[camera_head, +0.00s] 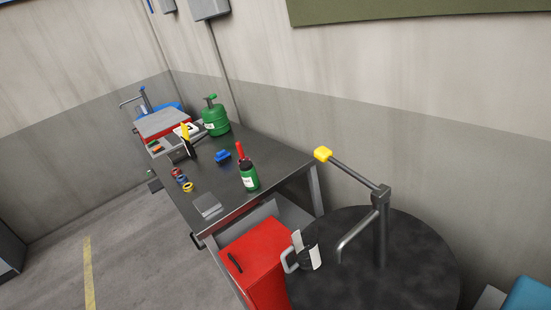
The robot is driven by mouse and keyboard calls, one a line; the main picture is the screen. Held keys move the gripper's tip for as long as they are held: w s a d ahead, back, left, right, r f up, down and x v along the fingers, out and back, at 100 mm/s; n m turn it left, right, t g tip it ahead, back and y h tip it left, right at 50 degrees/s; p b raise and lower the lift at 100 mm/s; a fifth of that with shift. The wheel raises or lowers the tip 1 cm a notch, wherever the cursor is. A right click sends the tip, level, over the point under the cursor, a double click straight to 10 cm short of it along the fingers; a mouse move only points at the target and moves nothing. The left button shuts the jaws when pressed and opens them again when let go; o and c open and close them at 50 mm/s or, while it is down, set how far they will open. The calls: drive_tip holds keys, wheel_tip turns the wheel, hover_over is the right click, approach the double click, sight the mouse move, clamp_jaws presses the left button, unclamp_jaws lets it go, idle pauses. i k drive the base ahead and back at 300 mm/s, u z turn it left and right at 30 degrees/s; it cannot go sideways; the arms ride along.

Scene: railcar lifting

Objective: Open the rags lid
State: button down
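No rags label is readable here, so I cannot tell which lid is the rags lid. A red bin or cabinet (262,262) with a dark handle on its top stands below the workbench, and its top looks shut. My gripper (307,248) shows at the lower centre, just right of the red bin in the picture. Its two pale fingers stand apart with nothing seen between them. A dark round top (420,262) lies behind and right of the gripper. It carries a grey post with a bent arm and a yellow knob (323,153).
A teal object (527,295) is at lower right.

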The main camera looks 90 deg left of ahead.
sight(254, 254)
drive_tip(key=u, duration=2.25)
drive_tip(key=k, duration=1.15)
drive_tip(key=u, duration=0.25)
drive_tip(key=i, duration=0.85)
drive_tip(key=z, duration=0.1)
